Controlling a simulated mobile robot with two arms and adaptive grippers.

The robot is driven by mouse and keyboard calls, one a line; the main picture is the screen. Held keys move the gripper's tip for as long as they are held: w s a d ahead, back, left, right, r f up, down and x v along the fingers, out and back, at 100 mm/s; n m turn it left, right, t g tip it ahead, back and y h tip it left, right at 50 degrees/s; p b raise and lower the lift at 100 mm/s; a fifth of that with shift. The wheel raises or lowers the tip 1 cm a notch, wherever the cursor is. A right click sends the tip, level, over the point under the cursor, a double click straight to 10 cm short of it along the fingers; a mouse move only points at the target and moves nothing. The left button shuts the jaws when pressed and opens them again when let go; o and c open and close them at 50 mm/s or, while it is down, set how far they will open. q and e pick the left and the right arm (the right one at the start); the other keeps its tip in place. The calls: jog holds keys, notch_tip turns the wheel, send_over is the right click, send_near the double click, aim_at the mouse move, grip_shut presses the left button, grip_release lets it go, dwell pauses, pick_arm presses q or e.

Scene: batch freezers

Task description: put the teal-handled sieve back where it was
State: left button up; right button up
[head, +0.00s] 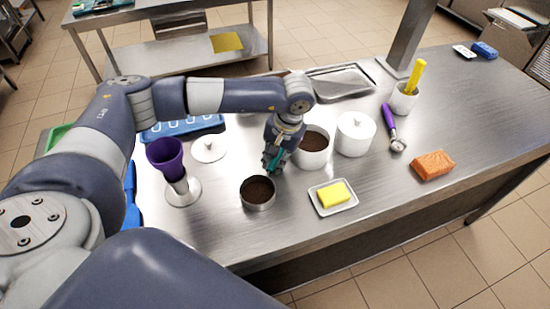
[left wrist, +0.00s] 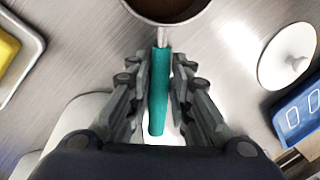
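The teal-handled sieve (head: 258,193) is a round metal bowl with dark brown contents, near the front of the steel counter. I cannot tell whether it rests on the counter or hangs just above it. My left gripper (head: 272,165) is behind the bowl, with its fingers close on both sides of the teal handle. In the left wrist view the teal handle (left wrist: 159,92) lies between the fingers of my gripper (left wrist: 159,68), and the bowl (left wrist: 168,18) is cut off at the top edge. My right gripper is not in view.
A white pot (head: 313,158) of brown powder stands right beside my gripper, with a lidded white pot (head: 355,134) behind. A butter dish (head: 318,204) is to the right. A purple cup in a metal stand (head: 183,190) and a white lid (head: 209,150) are left.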

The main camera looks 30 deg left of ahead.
pick_arm(q)
jog(key=shift+o, duration=0.8)
jog(key=shift+r, duration=0.15)
jog(key=shift+w+r, duration=0.1)
jog(key=shift+r, duration=0.2)
notch_tip(320, 180, up, 11)
jog(key=d+b, duration=0.2)
jog(key=b, duration=0.1)
jog(key=shift+d+b, duration=0.15)
jog(key=shift+b, duration=0.15)
